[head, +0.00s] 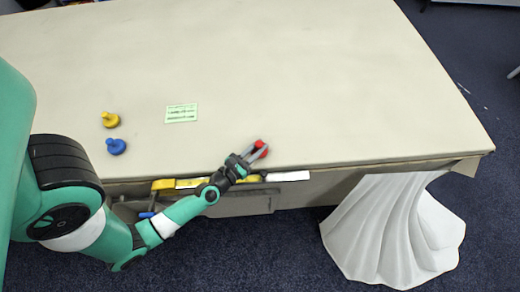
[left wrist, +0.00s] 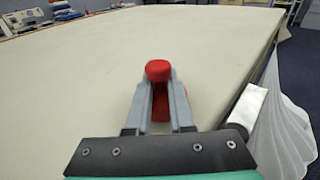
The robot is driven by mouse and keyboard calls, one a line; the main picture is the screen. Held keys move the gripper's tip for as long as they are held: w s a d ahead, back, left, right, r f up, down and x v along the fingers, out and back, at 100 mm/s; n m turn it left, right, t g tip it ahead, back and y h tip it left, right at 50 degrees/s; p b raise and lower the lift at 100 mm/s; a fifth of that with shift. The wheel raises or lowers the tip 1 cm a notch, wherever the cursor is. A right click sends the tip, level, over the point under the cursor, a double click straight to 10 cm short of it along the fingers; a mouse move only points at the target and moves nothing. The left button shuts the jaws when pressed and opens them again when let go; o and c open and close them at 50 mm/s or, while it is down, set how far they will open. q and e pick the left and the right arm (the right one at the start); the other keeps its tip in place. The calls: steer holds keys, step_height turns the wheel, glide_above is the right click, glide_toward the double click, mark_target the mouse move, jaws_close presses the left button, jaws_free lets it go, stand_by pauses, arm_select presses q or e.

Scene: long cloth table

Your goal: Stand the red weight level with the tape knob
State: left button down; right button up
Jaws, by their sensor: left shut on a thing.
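The red weight (head: 261,149) is at the front edge of the table, between the fingers of my left gripper (head: 252,155). In the left wrist view its round red top (left wrist: 158,71) stands above the two grey fingers, and more red shows between them. My left gripper (left wrist: 158,100) is shut on it. I cannot tell whether its base touches the cloth. A tape-like strip with a yellow end piece (head: 163,184) and a white end piece (head: 288,176) runs along the table's front edge. My left arm covers part of it, and I cannot clearly pick out the knob.
A yellow weight (head: 110,119) and a blue weight (head: 115,146) stand at the left of the table (head: 330,80). A green printed card (head: 181,113) lies right of them. The middle and right are clear. White cloth (head: 392,230) hangs at the front right.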

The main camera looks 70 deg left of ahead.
arm_select(q)
steer(key=shift+r, duration=0.2)
steer(key=shift+f, duration=0.25)
steer(key=c, duration=0.8)
jaws_free()
steer(key=shift+r, duration=0.15)
